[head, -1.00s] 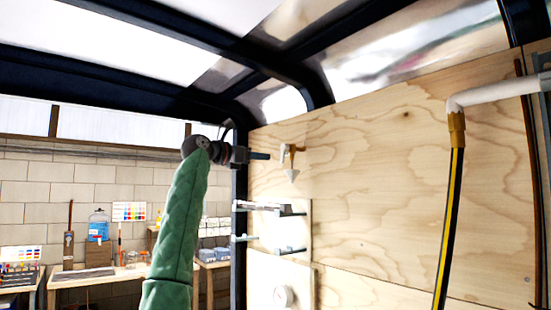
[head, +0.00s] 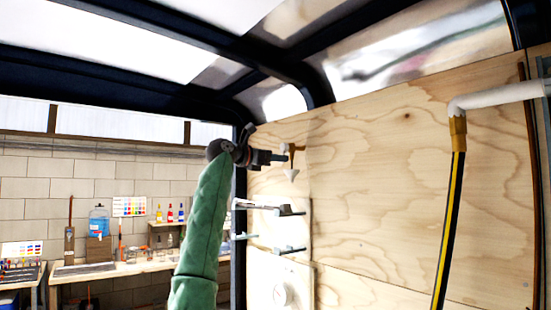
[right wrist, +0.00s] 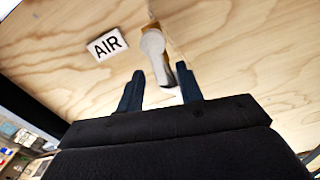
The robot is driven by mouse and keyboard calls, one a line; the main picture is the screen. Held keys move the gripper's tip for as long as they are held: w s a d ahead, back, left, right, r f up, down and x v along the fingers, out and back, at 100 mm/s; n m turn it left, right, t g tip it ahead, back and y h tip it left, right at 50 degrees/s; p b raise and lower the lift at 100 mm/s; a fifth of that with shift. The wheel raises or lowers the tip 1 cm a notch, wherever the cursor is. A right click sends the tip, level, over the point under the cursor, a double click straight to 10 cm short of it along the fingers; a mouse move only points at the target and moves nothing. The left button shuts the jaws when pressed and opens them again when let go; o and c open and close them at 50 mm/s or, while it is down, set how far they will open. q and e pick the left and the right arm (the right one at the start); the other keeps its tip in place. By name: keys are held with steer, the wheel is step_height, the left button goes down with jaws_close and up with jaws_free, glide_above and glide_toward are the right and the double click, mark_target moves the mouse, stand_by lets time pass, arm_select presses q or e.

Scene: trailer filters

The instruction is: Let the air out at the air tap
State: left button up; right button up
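The air tap (head: 291,160) is a brass fitting with a pale lever, mounted on the plywood wall. In the right wrist view the grey lever (right wrist: 155,55) hangs down from the brass body, beside a white AIR sign (right wrist: 107,44). My right gripper (head: 282,157), on the green-sleeved arm, points at the tap from the left. In the right wrist view its two dark fingers (right wrist: 162,88) are apart, with the lower end of the lever showing between them or just beyond. I cannot tell whether they touch it. My left gripper is not in view.
A black and yellow hose (head: 449,230) hangs from a white pipe (head: 500,95) on the right. A workbench (head: 130,268) stands at the back left.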

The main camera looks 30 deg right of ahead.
steer(key=shift+c, duration=0.3)
jaws_close()
